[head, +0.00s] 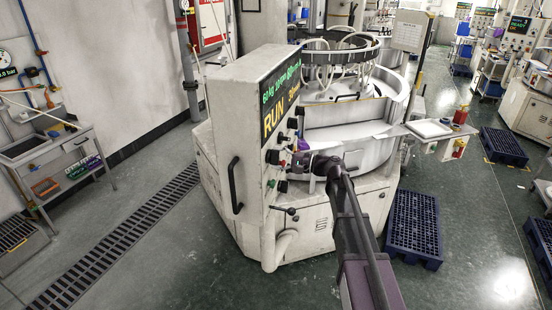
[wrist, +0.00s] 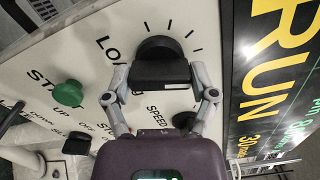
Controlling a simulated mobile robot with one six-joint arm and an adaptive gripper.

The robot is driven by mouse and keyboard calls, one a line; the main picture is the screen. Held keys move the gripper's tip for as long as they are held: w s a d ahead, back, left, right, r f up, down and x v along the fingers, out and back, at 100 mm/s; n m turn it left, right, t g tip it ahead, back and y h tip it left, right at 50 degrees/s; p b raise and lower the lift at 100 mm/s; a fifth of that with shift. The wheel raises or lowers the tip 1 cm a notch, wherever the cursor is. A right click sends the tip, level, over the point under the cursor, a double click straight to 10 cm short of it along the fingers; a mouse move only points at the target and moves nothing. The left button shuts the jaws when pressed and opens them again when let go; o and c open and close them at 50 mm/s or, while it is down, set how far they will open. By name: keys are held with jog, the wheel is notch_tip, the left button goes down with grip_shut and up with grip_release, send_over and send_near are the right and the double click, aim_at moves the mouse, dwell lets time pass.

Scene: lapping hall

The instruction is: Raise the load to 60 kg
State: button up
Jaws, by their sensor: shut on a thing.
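The panel of the lapping machine (head: 245,110) faces my arm. In the wrist view my gripper (wrist: 160,76) is shut on the black load knob (wrist: 157,47), one finger on each side of its bar. Tick marks fan out around the knob. In the head view my gripper (head: 300,162) is at the panel's knobs and hides the one it holds. The display (head: 280,97) reads 60 kg in green and RUN in yellow; it also shows in the wrist view (wrist: 275,75).
A green start button (wrist: 68,93) and a speed knob (wrist: 185,120) are close to my fingers. Blue pallets (head: 413,222) lie right of the machine. A floor grating (head: 120,240) runs on the left.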

jog(key=shift+w+r+m, duration=0.1)
jog(key=shift+m, duration=1.2)
jog(key=o, duration=1)
jog(key=shift+d, duration=0.1)
jog(key=v, duration=1.1)
jog(key=shift+s+d, duration=0.2)
jog(key=shift+d, duration=0.15)
